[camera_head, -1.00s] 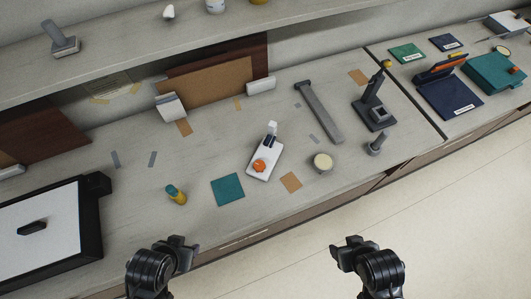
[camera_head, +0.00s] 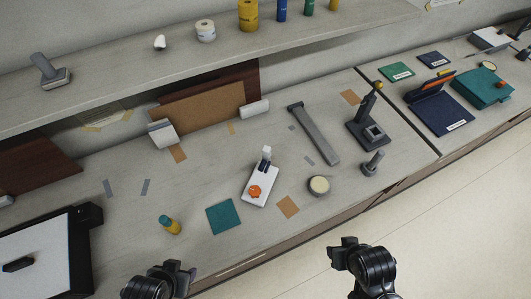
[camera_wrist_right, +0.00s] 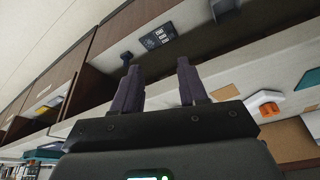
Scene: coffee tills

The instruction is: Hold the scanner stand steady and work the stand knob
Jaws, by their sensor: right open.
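A small white stand (camera_head: 262,194) with an orange knob (camera_head: 255,191) and a short white and dark upright lies on the middle of the counter. The orange knob also shows at the right in the right wrist view (camera_wrist_right: 268,107). A dark stand (camera_head: 369,122) with a yellow tip stands further right; I cannot tell for certain which one is the scanner stand. My left gripper (camera_head: 180,268) is in front of the counter, its opening unclear. My right gripper (camera_head: 340,249) is open and empty, its two fingers apart in the right wrist view (camera_wrist_right: 158,85), clear of both stands.
A long grey bar (camera_head: 315,134) lies behind. A shelf (camera_head: 250,42) runs above the counter's back.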

